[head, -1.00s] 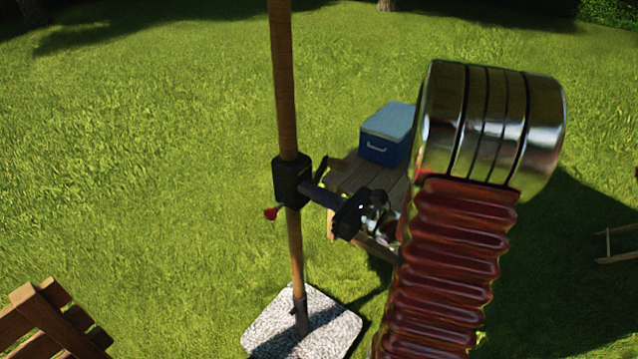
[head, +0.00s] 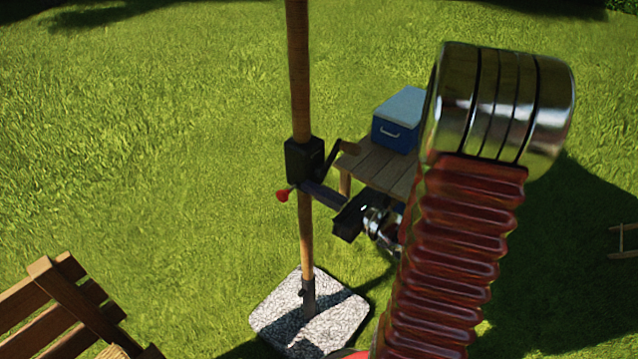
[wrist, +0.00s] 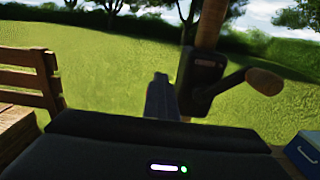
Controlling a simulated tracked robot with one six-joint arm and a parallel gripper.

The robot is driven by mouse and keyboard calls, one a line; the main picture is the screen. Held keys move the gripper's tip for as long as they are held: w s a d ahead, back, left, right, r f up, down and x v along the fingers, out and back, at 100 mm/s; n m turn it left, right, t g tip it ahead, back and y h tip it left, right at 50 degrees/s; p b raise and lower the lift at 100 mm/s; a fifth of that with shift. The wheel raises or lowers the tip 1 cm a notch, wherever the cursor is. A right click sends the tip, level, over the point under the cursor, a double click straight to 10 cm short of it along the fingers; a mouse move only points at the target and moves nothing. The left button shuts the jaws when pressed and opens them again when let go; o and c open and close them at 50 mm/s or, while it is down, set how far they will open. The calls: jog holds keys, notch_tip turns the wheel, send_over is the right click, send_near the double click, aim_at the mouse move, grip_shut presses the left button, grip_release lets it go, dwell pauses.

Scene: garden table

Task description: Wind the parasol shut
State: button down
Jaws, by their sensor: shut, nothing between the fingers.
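The parasol pole (head: 299,80) is a brown wooden post standing upright. A black crank housing (head: 303,161) is fixed on it, with a red knob (head: 282,195) low on its left. In the wrist view the housing (wrist: 204,72) shows a dark crank arm (wrist: 222,88) slanting up right to a wooden handle (wrist: 265,82). My gripper (head: 308,188) is shut and empty, its dark fingers pointing at the lower part of the housing. In the wrist view the fingers (wrist: 160,90) are left of the housing and apart from the handle. Whether they touch the housing I cannot tell. The canopy is out of view.
A speckled stone base (head: 275,320) holds the pole. A wooden table (head: 375,172) with a blue cooler (head: 393,133) stands behind my arm. A wooden chair (head: 50,300) is at lower left. Open lawn lies left of the pole.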

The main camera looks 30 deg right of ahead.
jog(key=shift+s+a+f, duration=0.15)
jog(key=shift+a+f, duration=0.4)
jog(key=shift+f, duration=0.25)
jog(key=shift+s+a+f, duration=0.1)
jog(key=shift+a+f, duration=0.1)
jog(key=shift+f, duration=0.5)
jog(key=shift+s+a+f, duration=0.1)
jog(key=shift+a+f, duration=0.1)
jog(key=shift+f, duration=0.5)
jog(key=shift+f, duration=0.15)
notch_tip(320, 180, down, 3)
jog(key=shift+d+r, duration=0.1)
jog(key=shift+r, duration=0.05)
jog(key=shift+w, duration=0.1)
jog(key=shift+w+d+f, duration=0.1)
jog(key=shift+d+f, duration=0.2)
jog(key=shift+f, duration=0.4)
jog(key=shift+w+d+f, duration=0.1)
jog(key=shift+d+f, duration=0.15)
jog(key=shift+f, duration=0.4)
